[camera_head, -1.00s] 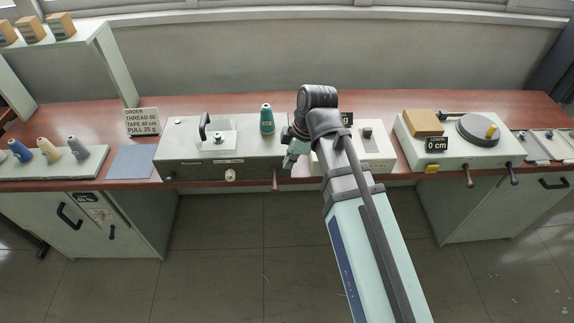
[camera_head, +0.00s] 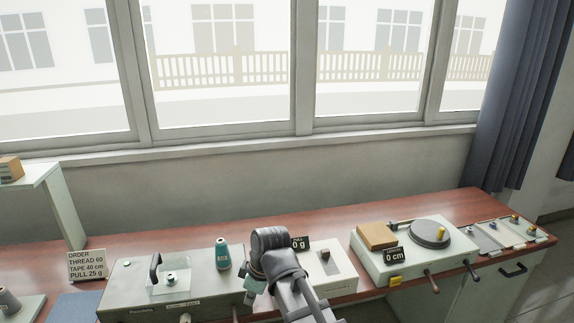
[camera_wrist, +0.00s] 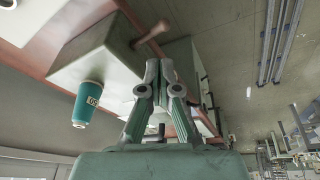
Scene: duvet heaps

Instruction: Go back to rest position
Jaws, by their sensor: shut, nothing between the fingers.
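My gripper (camera_wrist: 158,65) shows in the wrist view with its two fingers together and nothing between them. In the head view my gripper (camera_head: 252,290) is partly hidden behind my wrist, in front of the bench between the thread device and the white device. A teal thread cone (camera_head: 223,254) stands upright on the right part of the grey-green thread device (camera_head: 135,285). The cone also shows in the wrist view (camera_wrist: 88,104), to the left of my fingers and apart from them.
A white device (camera_head: 340,278) with a "0 g" display stands right of my wrist. Further right is a device (camera_head: 370,262) with a dark disc (camera_head: 429,234), a wooden block (camera_head: 377,237) and a "0 cm" display. An order sign (camera_head: 87,266) stands at left. Handles jut from the devices' fronts.

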